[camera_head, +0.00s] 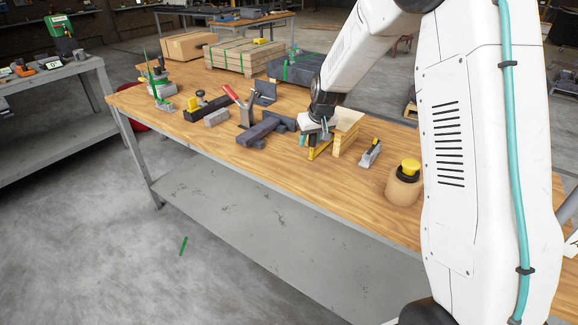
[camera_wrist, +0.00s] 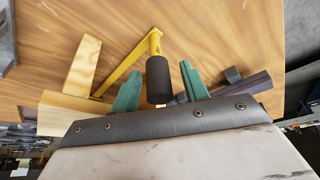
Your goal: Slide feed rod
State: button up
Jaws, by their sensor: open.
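A yellow rod-like piece (camera_wrist: 130,62) with a black cylindrical grip (camera_wrist: 158,80) shows in the wrist view; I take it for the feed rod, but cannot be sure. In the head view its yellow part (camera_head: 319,151) shows low beside a light wooden block (camera_head: 346,131). My gripper (camera_head: 318,138) is over the table at this spot. In the wrist view its green fingers (camera_wrist: 161,88) are open, one on each side of the black grip, with gaps visible. Whether the grip lies fully between the fingers in depth, I cannot tell.
Dark steel bars (camera_head: 262,131) lie left of my gripper. A small metal plane-like tool (camera_head: 370,153) and a brown jar with a yellow lid (camera_head: 404,182) stand to the right. The table's front is clear.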

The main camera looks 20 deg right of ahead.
jog(key=v, duration=0.7)
dwell(0.4)
dwell(0.3)
